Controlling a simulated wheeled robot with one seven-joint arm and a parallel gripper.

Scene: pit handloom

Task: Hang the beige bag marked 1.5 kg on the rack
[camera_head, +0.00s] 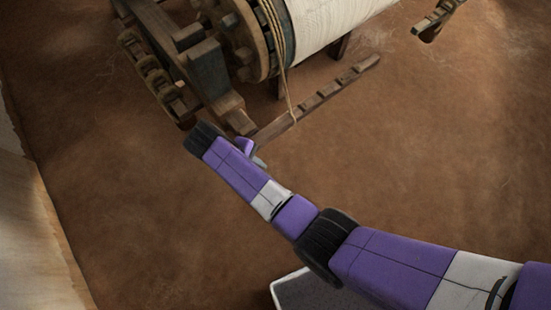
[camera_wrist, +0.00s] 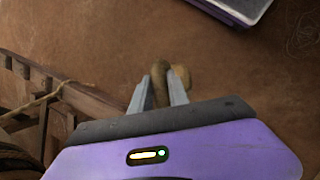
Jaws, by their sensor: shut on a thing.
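In the wrist view, my gripper (camera_wrist: 158,75) is shut on a small olive-brown thing (camera_wrist: 161,88), seen end-on between the two grey fingers. A rounded tan part (camera_wrist: 183,77) shows just beyond the right finger. It may be the beige bag, but no 1.5 kg mark shows. In the head view, my gripper (camera_head: 259,162) is mostly hidden behind my purple wrist, and its load is not visible. A notched wooden bar (camera_head: 335,90) lies just beyond it; I cannot tell if this is the rack.
The wooden loom frame (camera_head: 208,75) and a roller of white cloth (camera_head: 335,22) stand at the top, with a rope (camera_head: 285,70) hanging down. Notched wood also shows at left in the wrist view (camera_wrist: 30,72). Brown floor (camera_head: 430,150) is clear on the right.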

